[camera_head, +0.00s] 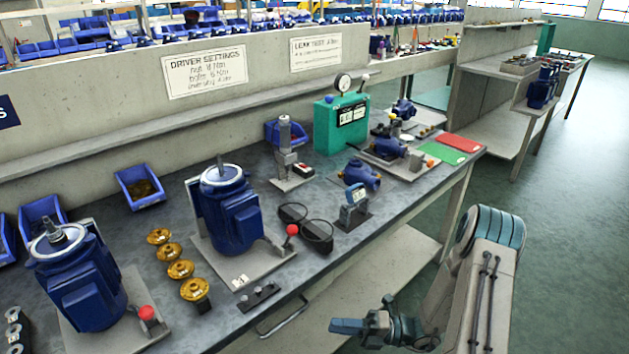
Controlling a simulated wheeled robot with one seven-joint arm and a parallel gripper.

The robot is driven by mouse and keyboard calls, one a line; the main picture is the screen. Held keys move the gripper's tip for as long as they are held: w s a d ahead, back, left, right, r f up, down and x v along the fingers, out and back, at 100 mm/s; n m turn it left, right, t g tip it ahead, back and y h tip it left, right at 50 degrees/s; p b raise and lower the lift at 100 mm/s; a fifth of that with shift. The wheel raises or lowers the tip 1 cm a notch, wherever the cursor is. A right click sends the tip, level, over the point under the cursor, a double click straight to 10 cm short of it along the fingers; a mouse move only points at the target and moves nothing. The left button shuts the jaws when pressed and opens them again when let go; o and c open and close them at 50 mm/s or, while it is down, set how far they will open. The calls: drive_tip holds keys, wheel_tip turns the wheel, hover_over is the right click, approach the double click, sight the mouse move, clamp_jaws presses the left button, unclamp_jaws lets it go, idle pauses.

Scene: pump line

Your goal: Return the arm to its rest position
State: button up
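My arm (487,280) shows at the lower right, with a pale link and a ribbed teal joint. It is folded low in front of the workbench, over the floor side. My gripper (347,326) extends to the left from it at the bottom of the picture, beside the bench's lower shelf and apart from the bench top. Its fingers are seen from the side and look close together, so their opening is unclear. I see nothing held in it.
The workbench (330,262) carries blue motors (228,208), brass wheels (180,270), a green gauge box (341,125), a blue pump (361,175), and red (459,142) and green (442,153) mats. A drawer handle (283,317) sticks out at its front. The green floor (560,200) is clear at right.

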drive_tip(key=s+d+r+n+h+p, duration=0.1)
drive_tip(key=s+r+n+h+p, duration=0.3)
drive_tip(key=r+n, duration=0.7)
drive_tip(key=s+d+r+n+h+p, duration=0.2)
drive_tip(key=s+r+n+h+p, duration=0.3)
drive_tip(key=r+n, duration=0.7)
drive_tip(key=s+d+r+n+h+p, duration=0.2)
drive_tip(key=s+r+n+h+p, duration=0.2)
drive_tip(key=r, duration=1.3)
drive_tip(key=n+h+p, duration=0.3)
drive_tip(key=n+h, duration=0.3)
drive_tip(key=n, duration=0.2)
drive_tip(key=shift+s+r+t, duration=0.15)
drive_tip(key=shift+s+t, duration=0.05)
drive_tip(key=shift+t, duration=0.2)
